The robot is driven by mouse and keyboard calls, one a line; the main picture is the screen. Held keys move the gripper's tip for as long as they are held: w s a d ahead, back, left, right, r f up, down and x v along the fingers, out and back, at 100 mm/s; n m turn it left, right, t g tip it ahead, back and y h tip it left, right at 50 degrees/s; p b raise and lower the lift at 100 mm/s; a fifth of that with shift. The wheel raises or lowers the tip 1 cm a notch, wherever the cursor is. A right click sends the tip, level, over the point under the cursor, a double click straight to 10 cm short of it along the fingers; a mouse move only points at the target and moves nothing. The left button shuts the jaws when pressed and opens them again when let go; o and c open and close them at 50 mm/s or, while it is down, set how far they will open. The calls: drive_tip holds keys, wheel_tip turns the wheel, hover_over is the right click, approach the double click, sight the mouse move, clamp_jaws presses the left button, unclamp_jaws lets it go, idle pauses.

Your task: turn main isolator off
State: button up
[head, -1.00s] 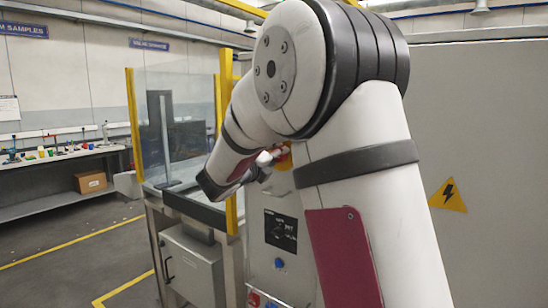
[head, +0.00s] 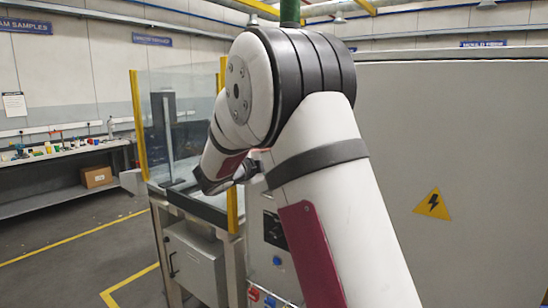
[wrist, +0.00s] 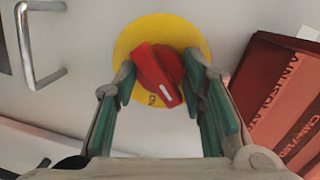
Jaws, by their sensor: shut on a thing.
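The main isolator's red knob (wrist: 158,70) sits on a round yellow plate (wrist: 160,28) on a pale panel in the wrist view. The knob has a white pointer line running toward the bottom of the picture, slightly right of a small dark mark on the plate. The knob's grip is tilted, not straight. My gripper (wrist: 159,76) has its green-padded fingers on either side of the knob and is shut on it. In the head view my arm hides the knob and most of my gripper.
A metal handle (wrist: 40,82) is left of the knob, and a dark red lettered box (wrist: 280,100) is to the right. The head view shows a grey cabinet with a warning sign (head: 433,203), a glass-guarded bench and a side bench (head: 60,165).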

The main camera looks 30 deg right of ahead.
drive_tip(key=shift+w+n+g+p, duration=0.1)
drive_tip(key=shift+n+g+p, duration=0.4)
drive_tip(key=shift+n, duration=1.3)
drive_tip(key=shift+n+g+p, duration=0.2)
drive_tip(key=shift+n+p, duration=0.6)
drive_tip(key=shift+n, duration=1)
drive_tip(key=o, duration=1.2)
drive_tip(key=shift+c, duration=0.2)
drive_tip(key=shift+a, duration=0.1)
drive_tip(key=v, duration=1.1)
drive_tip(key=shift+a, duration=0.4)
